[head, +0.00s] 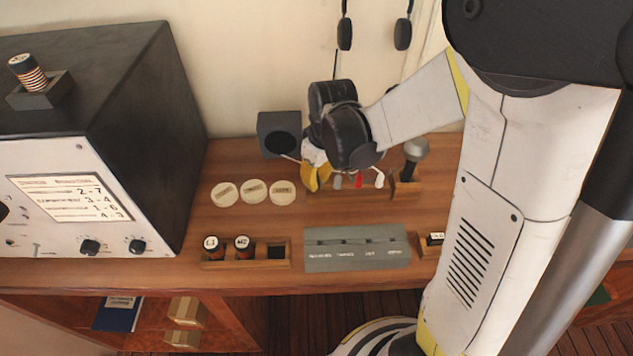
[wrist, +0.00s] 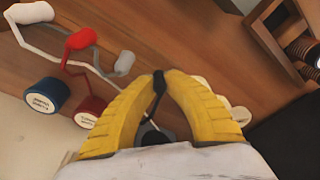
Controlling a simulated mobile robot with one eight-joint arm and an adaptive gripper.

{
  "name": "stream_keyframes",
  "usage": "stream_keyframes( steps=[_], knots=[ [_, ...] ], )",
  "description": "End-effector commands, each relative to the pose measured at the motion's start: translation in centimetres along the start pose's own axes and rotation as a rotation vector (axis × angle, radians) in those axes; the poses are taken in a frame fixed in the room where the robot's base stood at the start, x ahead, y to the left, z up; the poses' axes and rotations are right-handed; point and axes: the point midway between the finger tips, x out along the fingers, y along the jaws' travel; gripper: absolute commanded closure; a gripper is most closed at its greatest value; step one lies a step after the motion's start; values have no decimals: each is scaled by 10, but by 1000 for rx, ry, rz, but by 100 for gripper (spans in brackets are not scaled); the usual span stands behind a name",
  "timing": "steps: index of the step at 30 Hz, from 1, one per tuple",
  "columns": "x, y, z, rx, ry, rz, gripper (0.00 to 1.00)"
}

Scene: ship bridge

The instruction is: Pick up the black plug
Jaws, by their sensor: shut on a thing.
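My gripper (head: 317,178) is over the back of the wooden desk, at the left end of the row of plugs. In the wrist view its yellow fingers (wrist: 160,80) close together at their tips on the black plug (wrist: 158,84). Only a small part of the plug shows between the fingertips. A dark round piece (wrist: 152,134) sits behind it between the fingers. The plug is hidden behind the gripper in the head view. A grey plug (head: 337,182), a red plug (head: 358,180) and a white plug (head: 379,179) stand to the right.
A dark box with a round opening (head: 279,135) stands left of my gripper. Several round cream discs (head: 253,191) lie in front. A grey labelled block (head: 357,250) and a wooden holder (head: 246,263) are near the front edge. A big black console (head: 150,110) stands left.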

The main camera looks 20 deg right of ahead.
Motion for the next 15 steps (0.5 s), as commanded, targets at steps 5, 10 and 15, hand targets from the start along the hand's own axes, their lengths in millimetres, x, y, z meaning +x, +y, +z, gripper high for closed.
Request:
stream_keyframes(
  steps=[5, 10, 15],
  knots=[
    [0, 0, 0, 0, 0, 0, 100],
    [-5, 0, -1, 0, 0, 0, 100],
    [-26, 0, -4, 0, 0, 0, 100]
  ],
)
